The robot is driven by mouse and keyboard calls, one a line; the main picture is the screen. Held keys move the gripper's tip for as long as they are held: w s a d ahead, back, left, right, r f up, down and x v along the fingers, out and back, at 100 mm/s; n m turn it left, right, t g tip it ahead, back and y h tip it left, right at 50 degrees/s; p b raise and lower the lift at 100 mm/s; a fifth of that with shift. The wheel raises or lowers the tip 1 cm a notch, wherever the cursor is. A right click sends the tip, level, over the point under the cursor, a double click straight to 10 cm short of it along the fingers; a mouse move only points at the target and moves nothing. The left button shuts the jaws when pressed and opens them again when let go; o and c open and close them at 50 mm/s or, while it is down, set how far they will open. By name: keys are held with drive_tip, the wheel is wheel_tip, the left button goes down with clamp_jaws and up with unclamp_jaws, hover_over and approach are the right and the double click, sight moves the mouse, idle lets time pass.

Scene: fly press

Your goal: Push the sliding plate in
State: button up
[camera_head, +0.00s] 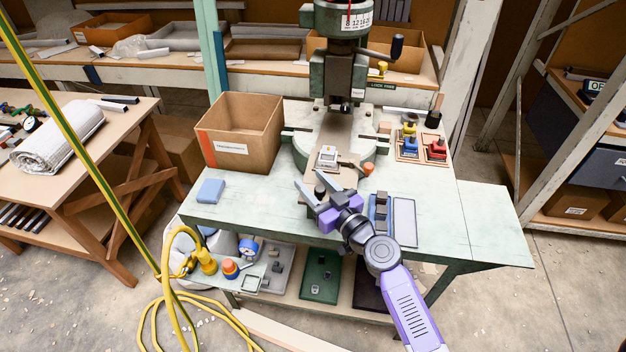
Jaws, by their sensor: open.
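The sliding plate (311,211) is a narrow tan-brown strip running from the green press (341,70) bed toward the table's front edge. My gripper hides part of it. A small light metal block (327,156) sits at the plate's far end, under the press head. A dark round knob (319,190) shows near the plate's front part, seemingly between my fingers. My gripper (308,178) is open, with blue-grey fingers pointing toward the press, over the plate's front part. I cannot tell whether the fingers touch the plate or the knob.
An open cardboard box (240,135) stands left of the press. An orange knob (368,169) is right of the metal block. Trays with red and yellow parts (425,147) lie at right.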

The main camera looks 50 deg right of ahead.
clamp_jaws()
idle(1.5)
